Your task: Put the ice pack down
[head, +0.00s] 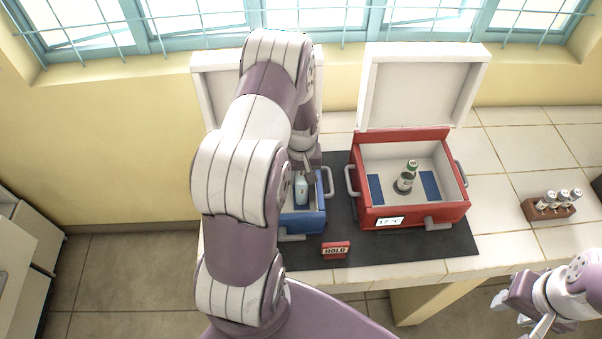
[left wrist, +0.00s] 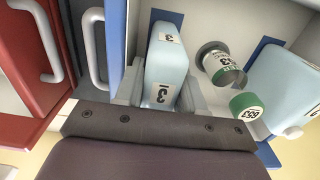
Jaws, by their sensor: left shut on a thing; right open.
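My left gripper (head: 303,172) reaches down into the blue box (head: 303,222), which my left arm partly hides in the head view. It is shut on a light blue ice pack (head: 302,192). In the left wrist view the held ice pack (left wrist: 166,62) is between the fingers, beside the blue wall, with a blue pad partly showing at its far end. I cannot tell whether it touches the floor. A second ice pack (left wrist: 282,92) lies across the box, beyond a green-capped bottle (left wrist: 226,70). My right gripper (head: 525,305) is open and empty at the lower right.
A red box (head: 410,217) with its lid up stands to the right, holding a green-capped bottle (head: 406,178) between two blue pads. A HOLD sign (head: 335,250) stands on the dark mat (head: 385,252). A vial rack (head: 548,207) is further right on the tiled counter.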

